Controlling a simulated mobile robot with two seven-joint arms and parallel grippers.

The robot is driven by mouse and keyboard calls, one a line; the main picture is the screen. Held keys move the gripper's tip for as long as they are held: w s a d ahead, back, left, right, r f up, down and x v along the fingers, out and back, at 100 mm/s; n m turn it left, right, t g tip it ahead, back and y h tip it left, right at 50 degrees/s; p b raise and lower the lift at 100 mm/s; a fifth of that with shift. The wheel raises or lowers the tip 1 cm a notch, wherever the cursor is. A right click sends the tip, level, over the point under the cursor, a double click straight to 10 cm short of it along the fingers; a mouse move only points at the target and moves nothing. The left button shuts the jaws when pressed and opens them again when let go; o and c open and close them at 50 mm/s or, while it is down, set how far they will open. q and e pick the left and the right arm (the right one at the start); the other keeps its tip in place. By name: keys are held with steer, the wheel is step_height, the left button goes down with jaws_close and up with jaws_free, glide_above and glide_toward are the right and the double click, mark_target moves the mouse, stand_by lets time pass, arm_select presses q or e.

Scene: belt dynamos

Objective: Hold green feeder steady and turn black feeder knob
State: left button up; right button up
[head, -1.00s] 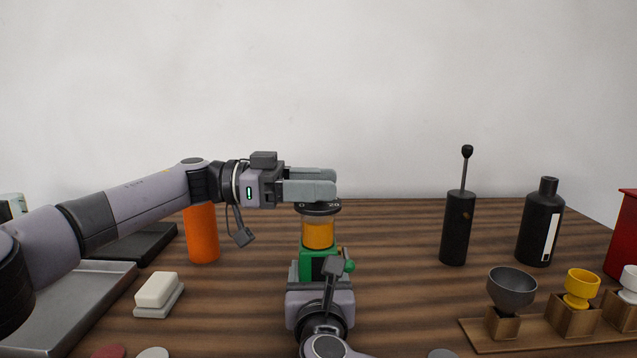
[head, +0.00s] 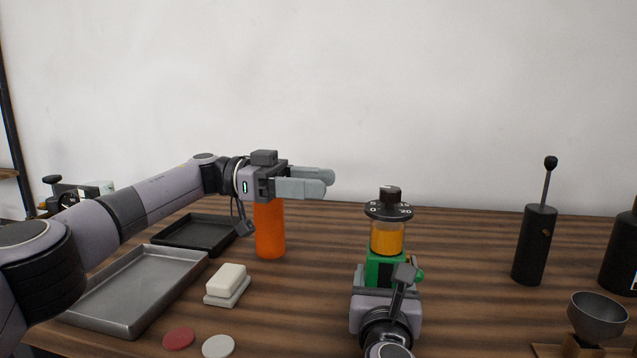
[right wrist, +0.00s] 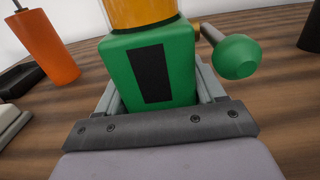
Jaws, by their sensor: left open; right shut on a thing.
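The green feeder (head: 373,268) stands upright on the table, with an amber section (head: 387,238) above its green body. On its top is a black dial with white numbers and a black knob (head: 390,195). My right gripper (head: 387,290) is shut on the green body from the front; the right wrist view shows its fingers on both sides of the green body (right wrist: 178,62). A green ball handle (right wrist: 236,57) sticks out to the right. My left gripper (head: 328,183) is open and empty, left of the knob and apart from it.
An orange cylinder (head: 270,230) stands below my left gripper. A metal tray (head: 140,290), a black tray (head: 195,235) and a white block (head: 227,280) lie left. A black hand tool (head: 534,245) and a grey cup (head: 597,315) stand right. Bare table lies between.

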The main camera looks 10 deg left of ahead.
arm_select(q)
steer(key=shift+d, duration=0.1)
steer(key=m+t+y, duration=0.6)
steer(key=m+t, duration=0.9)
steer(key=m, duration=1.1)
glide_toward(383, 195)
steer(key=x, duration=1.1)
steer(key=shift+w+d, duration=0.2)
